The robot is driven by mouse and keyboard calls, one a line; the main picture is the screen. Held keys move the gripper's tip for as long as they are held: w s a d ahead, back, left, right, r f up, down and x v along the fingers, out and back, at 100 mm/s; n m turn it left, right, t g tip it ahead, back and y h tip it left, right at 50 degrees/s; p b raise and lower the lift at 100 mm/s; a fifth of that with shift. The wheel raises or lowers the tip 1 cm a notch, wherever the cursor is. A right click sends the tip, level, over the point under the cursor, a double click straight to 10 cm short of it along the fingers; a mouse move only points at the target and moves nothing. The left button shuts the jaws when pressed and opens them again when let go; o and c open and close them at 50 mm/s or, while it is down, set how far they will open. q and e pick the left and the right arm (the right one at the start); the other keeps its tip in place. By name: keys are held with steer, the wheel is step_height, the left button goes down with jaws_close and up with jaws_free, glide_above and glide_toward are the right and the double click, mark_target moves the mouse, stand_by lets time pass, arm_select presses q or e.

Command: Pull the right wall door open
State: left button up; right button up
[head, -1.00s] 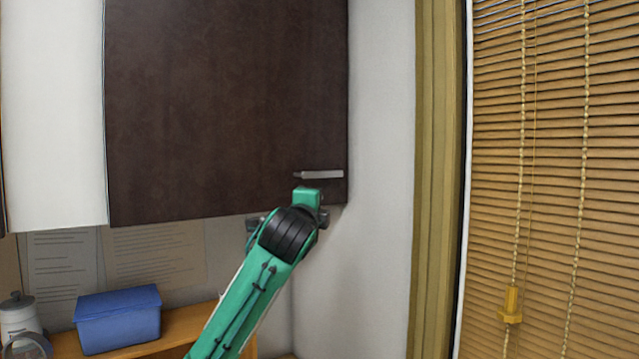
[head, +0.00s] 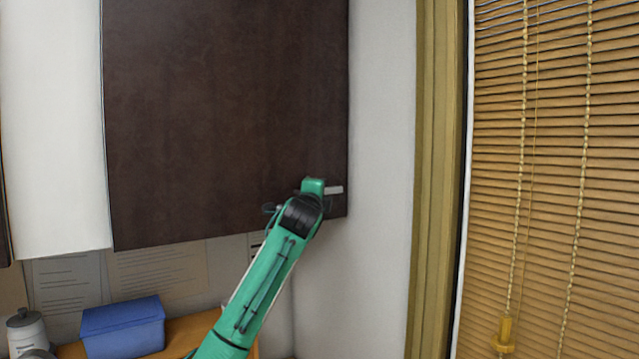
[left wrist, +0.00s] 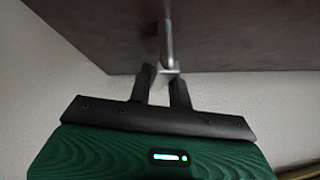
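The dark brown wall door (head: 220,110) hangs at the upper middle of the head view and looks closed. Its short pale metal handle (head: 335,190) is near the lower right corner. My left gripper (head: 312,187) is at the handle and hides its left part. In the left wrist view, the handle (left wrist: 167,42) reaches down from the door (left wrist: 110,35) between the two black fingers (left wrist: 163,85). The fingers are close together, one on each side, and look shut on it. My right gripper is in neither view.
A white cabinet front (head: 50,130) adjoins the door on the left. Below are a blue box (head: 123,327) and a pale canister (head: 26,332) by a wooden shelf (head: 190,328). A bare wall (head: 380,150) and window blinds (head: 550,180) are on the right.

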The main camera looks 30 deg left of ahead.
arm_select(q)
steer(key=shift+w+a, duration=0.2)
steer(key=shift+w, duration=0.4)
jaws_close()
steer(key=shift+s, duration=0.1)
